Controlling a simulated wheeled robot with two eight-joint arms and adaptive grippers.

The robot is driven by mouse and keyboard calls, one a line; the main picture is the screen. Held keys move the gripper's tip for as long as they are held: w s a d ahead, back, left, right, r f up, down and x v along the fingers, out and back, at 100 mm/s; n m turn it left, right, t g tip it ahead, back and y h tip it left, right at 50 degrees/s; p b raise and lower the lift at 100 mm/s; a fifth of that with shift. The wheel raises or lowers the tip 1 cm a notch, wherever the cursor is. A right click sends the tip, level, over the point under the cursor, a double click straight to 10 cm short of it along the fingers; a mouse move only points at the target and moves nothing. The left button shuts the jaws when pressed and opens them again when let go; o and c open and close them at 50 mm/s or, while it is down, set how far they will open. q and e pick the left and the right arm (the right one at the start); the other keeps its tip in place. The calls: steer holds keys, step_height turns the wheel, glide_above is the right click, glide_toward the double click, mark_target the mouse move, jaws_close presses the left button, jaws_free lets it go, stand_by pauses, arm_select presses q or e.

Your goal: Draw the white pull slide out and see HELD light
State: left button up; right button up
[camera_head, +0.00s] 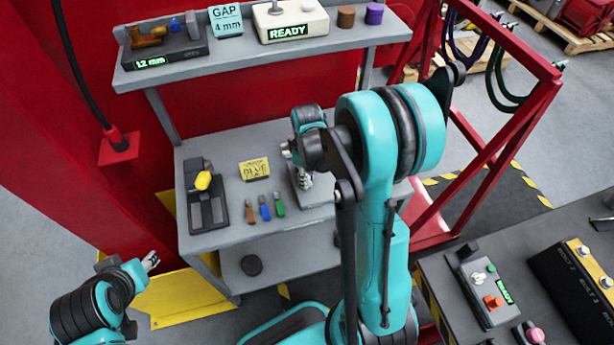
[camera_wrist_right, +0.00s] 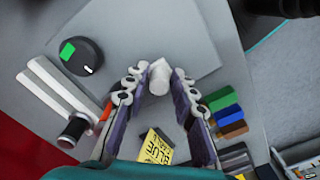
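In the right wrist view, a short white cylindrical piece (camera_wrist_right: 159,80), possibly the pull slide, lies between the fingertips of my right gripper (camera_wrist_right: 160,84). The fingertips are close to both its sides; whether they press on it is unclear. In the head view my right gripper (camera_head: 303,180) is low over the grey bench, and my arm hides much around it. My left gripper (camera_head: 150,261) is empty at lower left, away from the bench; its opening is too small to judge. No lit HELD sign shows; a white box (camera_head: 312,20) on the upper shelf reads READY.
On the bench (camera_head: 228,150) are a yellow label block (camera_head: 254,168), several small coloured blocks (camera_head: 265,208) and a black device (camera_head: 205,210). In the wrist view a black knob (camera_wrist_right: 84,57) with a green mark and white rods (camera_wrist_right: 52,92) stand left of the fingers.

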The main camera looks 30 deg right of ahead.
mark_target(310, 193)
jaws_close()
steer(key=shift+s+a, duration=0.1)
steer(key=shift+s, duration=0.15)
steer(key=shift+s+a+f, duration=0.1)
steer(key=shift+s+a, duration=0.05)
steer(key=shift+s, duration=0.5)
steer(key=shift+s+a, duration=0.15)
steer(key=shift+s, duration=0.45)
steer(key=shift+w+d+b, duration=0.15)
steer(key=shift+w+d, duration=0.05)
steer(key=shift+w, duration=0.55)
steer(key=shift+w+d+b, duration=0.15)
steer(key=shift+w, duration=0.55)
steer(key=o, duration=0.8)
jaws_free()
steer(key=shift+w, duration=0.1)
